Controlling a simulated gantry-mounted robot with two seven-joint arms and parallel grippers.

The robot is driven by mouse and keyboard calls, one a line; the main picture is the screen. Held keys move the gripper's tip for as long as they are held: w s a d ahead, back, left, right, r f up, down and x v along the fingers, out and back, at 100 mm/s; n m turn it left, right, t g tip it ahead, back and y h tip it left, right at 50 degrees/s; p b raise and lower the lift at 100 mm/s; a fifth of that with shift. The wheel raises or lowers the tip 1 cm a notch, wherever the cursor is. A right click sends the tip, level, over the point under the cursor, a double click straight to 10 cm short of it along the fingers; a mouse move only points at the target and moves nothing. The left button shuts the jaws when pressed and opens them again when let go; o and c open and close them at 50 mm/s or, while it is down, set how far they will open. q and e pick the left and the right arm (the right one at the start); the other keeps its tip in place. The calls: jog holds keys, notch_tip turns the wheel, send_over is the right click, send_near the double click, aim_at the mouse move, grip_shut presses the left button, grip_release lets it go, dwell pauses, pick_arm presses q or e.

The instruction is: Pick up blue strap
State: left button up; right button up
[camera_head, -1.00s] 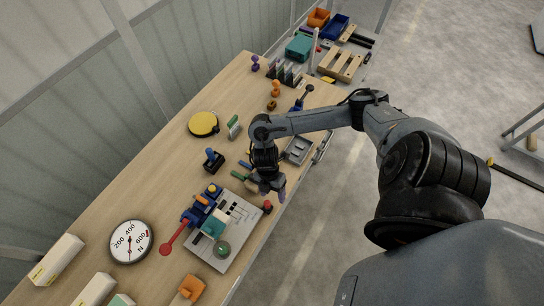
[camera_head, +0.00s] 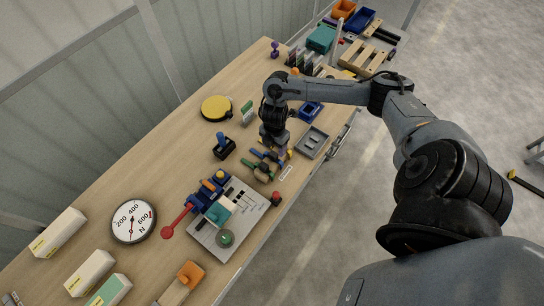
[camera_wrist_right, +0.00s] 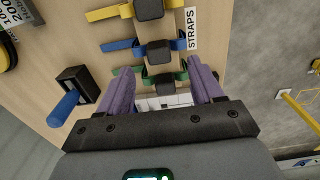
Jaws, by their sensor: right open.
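The blue strap (camera_wrist_right: 122,45) lies on the wooden table in the right wrist view, its band running through a dark block. It sits between a yellow strap (camera_wrist_right: 108,13) and a green strap (camera_wrist_right: 182,76), beside a STRAPS label (camera_wrist_right: 191,28). My right gripper (camera_wrist_right: 160,75) has two purple fingers spread apart with nothing held between them. The green strap is nearest the fingertips, and the blue one is just past it. In the head view my right gripper (camera_head: 278,150) is over the strap group, partly hiding it. My left gripper is not in view.
A black block with a blue handle (camera_wrist_right: 66,107) stands left of the straps. In the head view a grey tray (camera_head: 312,142) lies to the right, and a grey board with parts (camera_head: 240,218) lies nearer. A yellow disc (camera_head: 215,108) and a force gauge (camera_head: 134,221) are further left.

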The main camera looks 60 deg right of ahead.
aim_at(274, 154)
jog(key=shift+w+f, duration=0.1)
jog(key=shift+f, duration=2.3)
jog(key=c, duration=1.1)
